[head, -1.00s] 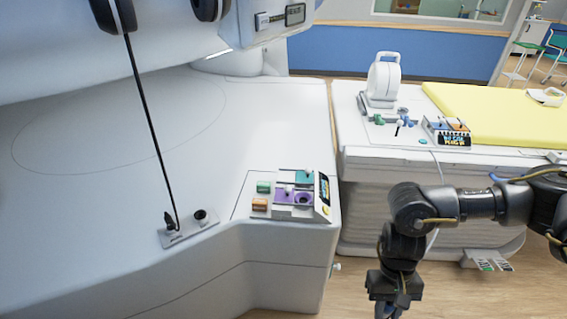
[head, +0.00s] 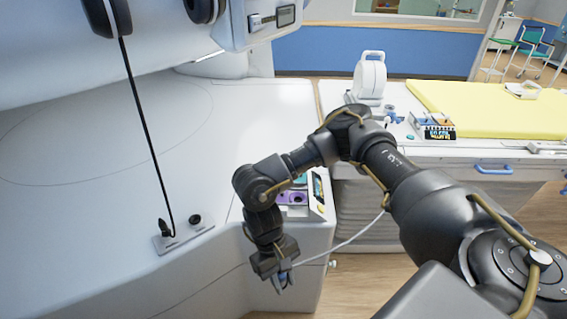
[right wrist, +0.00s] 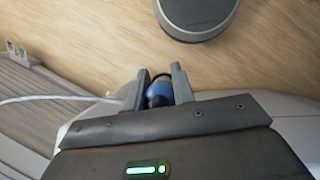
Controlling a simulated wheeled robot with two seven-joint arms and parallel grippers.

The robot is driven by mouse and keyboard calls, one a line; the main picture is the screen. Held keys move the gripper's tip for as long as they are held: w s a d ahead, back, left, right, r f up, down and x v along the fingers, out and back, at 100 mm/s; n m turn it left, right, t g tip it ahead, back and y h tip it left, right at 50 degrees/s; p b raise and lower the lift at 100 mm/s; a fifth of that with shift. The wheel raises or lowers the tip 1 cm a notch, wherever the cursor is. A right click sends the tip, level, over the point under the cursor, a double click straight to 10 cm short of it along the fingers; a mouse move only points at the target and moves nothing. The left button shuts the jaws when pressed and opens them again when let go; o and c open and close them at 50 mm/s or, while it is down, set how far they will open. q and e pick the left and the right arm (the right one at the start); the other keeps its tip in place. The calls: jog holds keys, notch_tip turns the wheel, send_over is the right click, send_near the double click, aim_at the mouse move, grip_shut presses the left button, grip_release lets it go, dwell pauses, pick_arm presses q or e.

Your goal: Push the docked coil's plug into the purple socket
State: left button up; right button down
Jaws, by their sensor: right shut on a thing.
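My right gripper (head: 281,277) hangs in front of the white console's front face, below its top edge. In the right wrist view its two fingers (right wrist: 160,86) are shut on a blue and dark plug (right wrist: 158,93). A pale cable (head: 345,240) runs from the plug toward the bed base. The purple socket (head: 296,198) is on the console's corner panel, above and slightly right of the gripper, partly hidden by my right arm. The white docked coil (head: 370,76) stands upright on the bed end at the back. My left gripper is not in view.
A teal block (head: 300,180) shows beside the purple socket. The yellow mattress (head: 490,108) lies right. The console top (head: 120,130) is largely clear.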

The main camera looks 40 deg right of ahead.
jog(key=w+d+r+n+t+h, duration=0.2)
jog(key=w+d+n, duration=0.1)
jog(key=w+n, duration=0.5)
jog(key=w+d+r+n+t+h, duration=0.2)
jog(key=w+d+n, duration=0.1)
jog(key=w+n, duration=0.55)
jog(key=w+d+r+n+t+y, duration=0.1)
jog(key=w+d+r+n+t, duration=0.1)
jog(key=d+n, duration=0.6)
jog(key=w+d+r+n+t+y, duration=0.2)
jog(key=w+d+r+n+t, duration=0.1)
jog(key=d+n, duration=0.5)
jog(key=w+d+r, duration=0.1)
jog(key=w, duration=0.1)
jog(key=shift+w+d+r+p, duration=0.25)
jog(key=shift+w+d+p, duration=0.1)
jog(key=shift+f+b, duration=3.95)
jog(key=shift+f, duration=0.4)
jog(key=shift+w, duration=0.3)
jog(key=shift+f+b, duration=0.9)
jog(key=shift+f, duration=0.65)
